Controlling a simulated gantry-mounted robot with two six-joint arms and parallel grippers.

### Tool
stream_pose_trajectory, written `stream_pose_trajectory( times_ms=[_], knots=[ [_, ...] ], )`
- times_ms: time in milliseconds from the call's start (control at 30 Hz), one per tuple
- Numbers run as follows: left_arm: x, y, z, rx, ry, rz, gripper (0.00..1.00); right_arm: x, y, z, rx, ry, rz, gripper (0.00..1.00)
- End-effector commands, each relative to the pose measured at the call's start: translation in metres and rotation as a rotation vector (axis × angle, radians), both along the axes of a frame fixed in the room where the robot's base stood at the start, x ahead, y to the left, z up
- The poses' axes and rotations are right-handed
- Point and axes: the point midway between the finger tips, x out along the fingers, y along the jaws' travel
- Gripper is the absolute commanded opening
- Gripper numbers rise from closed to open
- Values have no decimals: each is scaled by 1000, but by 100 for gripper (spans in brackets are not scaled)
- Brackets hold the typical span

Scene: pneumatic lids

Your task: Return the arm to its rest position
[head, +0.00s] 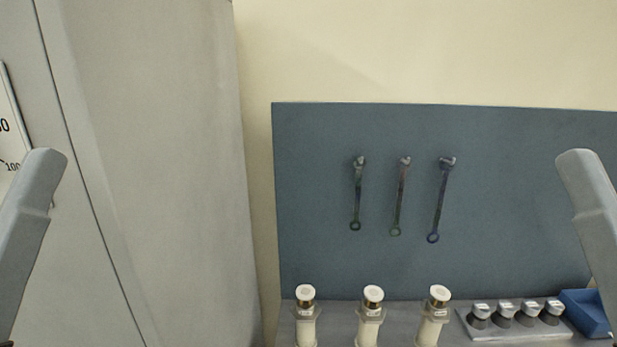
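A grey link of my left arm (30,225) stands at the left edge of the head view, rising from the lower corner and tilted to the right. A matching link of my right arm (594,205) stands at the right edge, tilted to the left. Both are apart from the objects on the bench. Neither gripper is in the picture, so what they hold or how they stand is hidden.
Three white-capped cylinders (373,295) stand along the bottom. A holder (515,336) with several metal-topped pieces and a blue bin (586,312) sit right. Three wrenches (401,196) hang on the blue-grey panel (520,200). A grey cabinet (160,150) fills the left.

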Motion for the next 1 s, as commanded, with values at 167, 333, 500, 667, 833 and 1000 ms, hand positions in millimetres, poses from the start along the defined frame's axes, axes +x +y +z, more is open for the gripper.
stream_pose_trajectory(
  times_ms=[167,333,500,667,833,1000],
  knots=[
    [0,0,98,1,1,1,55,0,0,98,0,1,0,50],
    [0,0,183,2,1,1,55,0,0,183,0,1,0,50],
    [0,0,264,2,2,1,55,0,0,264,0,1,0,50],
    [1,0,313,2,2,1,55,0,0,313,0,1,0,50],
    [1,0,325,2,3,1,55,1,0,326,0,2,0,50],
    [1,0,322,2,2,1,55,1,0,322,0,2,0,50]
  ],
)
